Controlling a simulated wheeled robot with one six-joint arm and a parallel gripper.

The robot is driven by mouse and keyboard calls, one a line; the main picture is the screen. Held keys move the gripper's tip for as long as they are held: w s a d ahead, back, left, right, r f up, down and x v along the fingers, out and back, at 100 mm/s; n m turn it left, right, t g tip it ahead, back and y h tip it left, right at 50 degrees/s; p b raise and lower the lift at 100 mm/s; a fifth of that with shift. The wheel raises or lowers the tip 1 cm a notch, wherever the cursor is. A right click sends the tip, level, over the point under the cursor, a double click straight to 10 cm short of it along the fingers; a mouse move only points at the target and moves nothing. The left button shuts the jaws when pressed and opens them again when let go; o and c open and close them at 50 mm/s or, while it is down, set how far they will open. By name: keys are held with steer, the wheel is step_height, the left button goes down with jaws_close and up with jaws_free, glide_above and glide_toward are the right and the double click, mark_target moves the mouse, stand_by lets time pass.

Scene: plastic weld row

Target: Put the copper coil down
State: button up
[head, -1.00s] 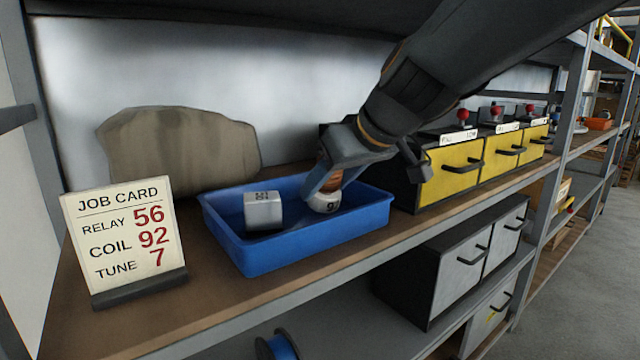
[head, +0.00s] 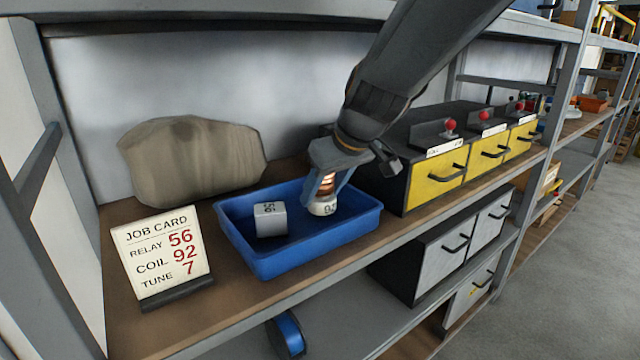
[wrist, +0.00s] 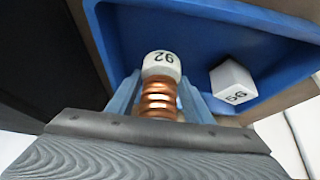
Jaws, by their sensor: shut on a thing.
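The copper coil has copper windings and a white end marked 92. It sits between the fingers of my gripper (head: 324,196), which is shut on it. In the head view the coil (head: 326,186) hangs end-down over the right part of the blue tray (head: 270,262); I cannot tell whether its white end touches the tray floor. In the wrist view the coil (wrist: 159,98) points into the blue tray (wrist: 150,28). A white block marked 56 (head: 270,219) lies in the tray left of the coil; it also shows in the wrist view (wrist: 232,80).
A job card (head: 160,255) reading relay 56, coil 92, tune 7 stands left of the tray. A brown-grey lump (head: 190,160) sits behind. Yellow drawers (head: 437,178) with red-knobbed levers stand close on the right. The tray's front middle is free.

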steer(key=shift+r+p, duration=0.15)
steer(key=shift+p, duration=0.5)
steer(key=shift+f+b, duration=0.8)
steer(key=shift+f, duration=0.15)
steer(key=o, duration=1.4)
steer(key=shift+f, duration=0.15)
